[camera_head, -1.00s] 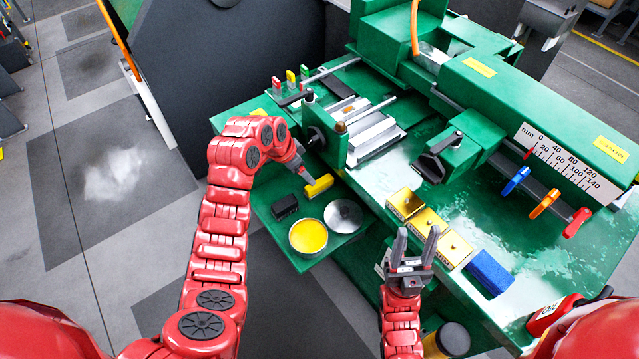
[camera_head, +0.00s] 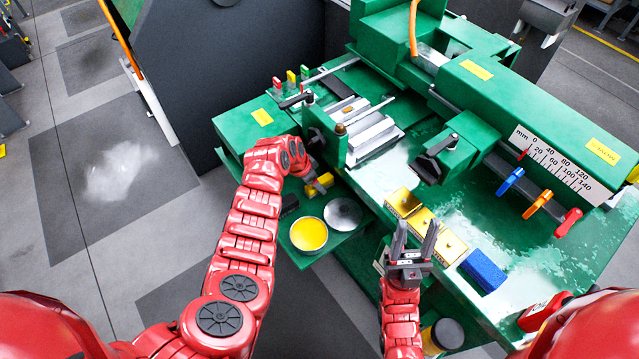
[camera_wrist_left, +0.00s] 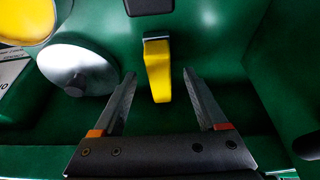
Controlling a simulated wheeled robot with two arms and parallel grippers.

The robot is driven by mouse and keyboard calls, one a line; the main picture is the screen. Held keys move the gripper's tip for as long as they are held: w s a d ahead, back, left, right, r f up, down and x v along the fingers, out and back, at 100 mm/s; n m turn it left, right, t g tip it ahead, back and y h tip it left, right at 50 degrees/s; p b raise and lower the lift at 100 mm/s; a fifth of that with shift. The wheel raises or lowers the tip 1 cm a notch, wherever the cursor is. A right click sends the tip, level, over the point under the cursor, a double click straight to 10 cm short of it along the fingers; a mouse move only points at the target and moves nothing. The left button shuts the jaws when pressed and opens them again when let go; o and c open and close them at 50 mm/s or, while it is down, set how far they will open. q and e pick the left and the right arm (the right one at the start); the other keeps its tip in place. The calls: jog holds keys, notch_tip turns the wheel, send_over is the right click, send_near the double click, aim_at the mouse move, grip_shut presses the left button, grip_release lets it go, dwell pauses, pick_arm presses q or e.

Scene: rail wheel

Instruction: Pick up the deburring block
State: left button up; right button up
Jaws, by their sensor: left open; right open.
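A yellow block with a grey strip at one end, which looks like the deburring block, lies on the green side shelf; it shows in the head view (camera_head: 325,180) and the left wrist view (camera_wrist_left: 156,66). My left gripper (camera_head: 314,178) is at it and partly hides it in the head view. In the left wrist view the open fingers (camera_wrist_left: 159,74) stand to either side of the block's near end, with gaps on both sides; I cannot tell their height above the shelf. My right gripper (camera_head: 413,242) is open and empty, pointing up by the bench's front edge.
A tin of yellow paste (camera_head: 309,235) and its grey lid (camera_head: 343,214) stand close by. A dark block (camera_head: 290,203) is partly behind my left arm. Brass blocks (camera_head: 425,222) and a blue block (camera_head: 484,269) lie on the green bench. A machine part (camera_head: 329,130) rises behind the shelf.

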pick_arm(q)
jog(key=shift+x, duration=1.2)
jog(key=shift+c, duration=0.2)
grip_shut()
